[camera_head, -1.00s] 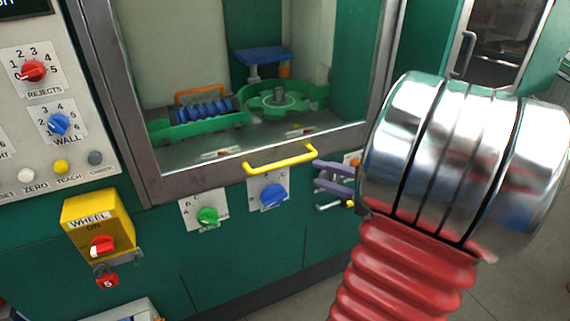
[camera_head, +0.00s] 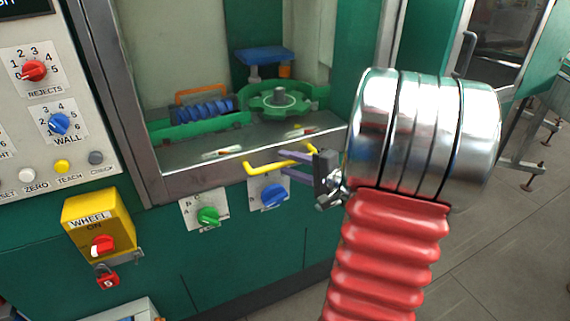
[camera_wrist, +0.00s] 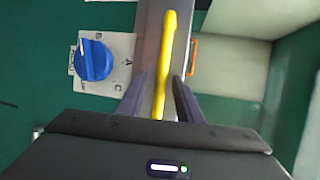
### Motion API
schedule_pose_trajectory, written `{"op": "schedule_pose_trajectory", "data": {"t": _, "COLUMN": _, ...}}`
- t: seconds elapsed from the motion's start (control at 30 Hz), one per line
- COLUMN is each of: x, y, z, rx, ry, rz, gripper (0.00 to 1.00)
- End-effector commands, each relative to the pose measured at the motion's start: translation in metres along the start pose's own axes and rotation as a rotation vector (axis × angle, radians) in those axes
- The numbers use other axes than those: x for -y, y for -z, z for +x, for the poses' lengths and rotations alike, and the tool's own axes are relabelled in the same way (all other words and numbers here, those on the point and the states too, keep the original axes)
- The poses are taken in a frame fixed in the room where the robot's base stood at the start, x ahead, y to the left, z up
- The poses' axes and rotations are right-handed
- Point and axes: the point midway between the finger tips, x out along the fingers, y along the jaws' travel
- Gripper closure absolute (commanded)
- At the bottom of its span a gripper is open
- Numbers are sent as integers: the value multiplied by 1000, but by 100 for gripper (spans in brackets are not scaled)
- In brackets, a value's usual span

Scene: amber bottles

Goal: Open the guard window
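The guard window is a large pane in a grey metal frame (camera_head: 185,182), down over the machine's opening. A yellow bar handle (camera_head: 258,168) is fixed along its bottom rail. It also shows in the wrist view (camera_wrist: 167,50), running up the picture. My gripper (camera_head: 284,161) is at the right part of the handle, its purple fingers pointing left. In the wrist view my gripper (camera_wrist: 159,80) is open, one finger on each side of the handle with gaps visible. The handle's right end is partly hidden by my gripper in the head view.
A blue knob (camera_head: 273,195) sits just below the handle, with a green knob (camera_head: 208,216) left of it. A yellow wheel switch box (camera_head: 98,225) and a control panel (camera_head: 45,130) stand further left. Open floor (camera_head: 500,240) lies at the right.

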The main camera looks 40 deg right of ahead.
Motion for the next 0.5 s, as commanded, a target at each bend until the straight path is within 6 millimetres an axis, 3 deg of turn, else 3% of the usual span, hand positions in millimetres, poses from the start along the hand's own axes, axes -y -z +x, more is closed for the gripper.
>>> {"op": "schedule_pose_trajectory", "data": {"t": 0.17, "x": 0, "y": 0, "z": 11, "rx": -1, "ry": 0, "rz": -1, "gripper": 68}}
{"op": "schedule_pose_trajectory", "data": {"t": 0.5, "x": 0, "y": 0, "z": 12, "rx": -2, "ry": 0, "rz": 0, "gripper": 70}}
